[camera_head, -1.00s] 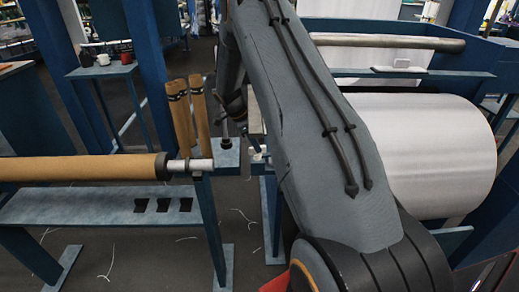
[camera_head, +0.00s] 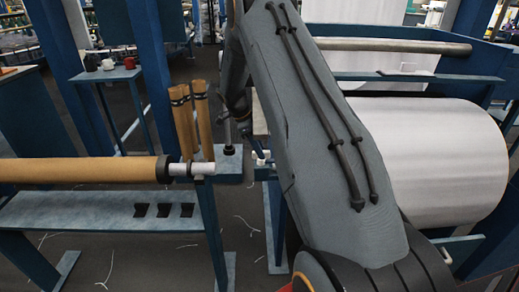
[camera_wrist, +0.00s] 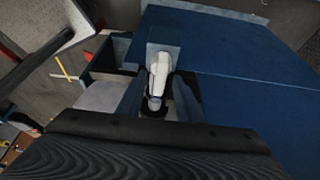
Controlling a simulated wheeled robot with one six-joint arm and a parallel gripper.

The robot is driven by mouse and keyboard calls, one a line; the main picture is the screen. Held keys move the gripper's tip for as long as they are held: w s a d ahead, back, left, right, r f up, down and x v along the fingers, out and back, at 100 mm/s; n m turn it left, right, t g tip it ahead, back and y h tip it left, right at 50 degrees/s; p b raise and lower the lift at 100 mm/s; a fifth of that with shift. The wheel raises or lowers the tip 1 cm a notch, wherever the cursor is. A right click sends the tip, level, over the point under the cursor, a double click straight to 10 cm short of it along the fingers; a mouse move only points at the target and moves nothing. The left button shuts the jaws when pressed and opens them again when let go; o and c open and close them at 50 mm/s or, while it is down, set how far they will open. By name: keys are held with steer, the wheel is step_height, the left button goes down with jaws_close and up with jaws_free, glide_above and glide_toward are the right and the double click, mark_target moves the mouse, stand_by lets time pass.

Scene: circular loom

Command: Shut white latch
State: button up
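The white latch (camera_wrist: 158,73) shows in the wrist view, on a small mount at the edge of a blue panel. It lies lengthwise, with its near end between the fingers of my gripper (camera_wrist: 157,100). One dark finger is on each side of it, spread apart. I cannot tell whether either finger touches it. In the head view my grey arm crosses the middle and hides most of my gripper. A small white piece (camera_head: 261,157) beside the arm may be part of the latch.
A large white roll (camera_head: 445,160) in a blue frame stands at the right. A brown roller (camera_head: 80,170) on a blue stand is at the left. Upright brown tubes (camera_head: 202,118) stand near the arm. A side table (camera_head: 106,74) with cups is behind. Thread scraps lie on the floor.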

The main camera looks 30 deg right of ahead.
steer(key=v, duration=0.8)
steer(key=shift+b, duration=0.4)
steer(key=shift+f, duration=0.1)
steer(key=s+a+r+n+y+p, duration=0.1)
steer(key=s+a+r+n+p, duration=0.1)
steer(key=s+a+n, duration=0.5)
steer(key=s+a+r+n+t+y+p, duration=0.1)
steer(key=s+a+r+n, duration=0.3)
steer(key=s, duration=1.1)
steer(key=s+a+r+n+t+y+p, duration=0.1)
steer(key=s+a+r+n+y+p, duration=0.1)
steer(key=s+a+n, duration=0.8)
steer(key=shift+s+r+n+p, duration=0.45)
steer(key=shift+s+r+n, duration=0.25)
steer(key=shift+n, duration=0.4)
steer(key=shift+a, duration=0.15)
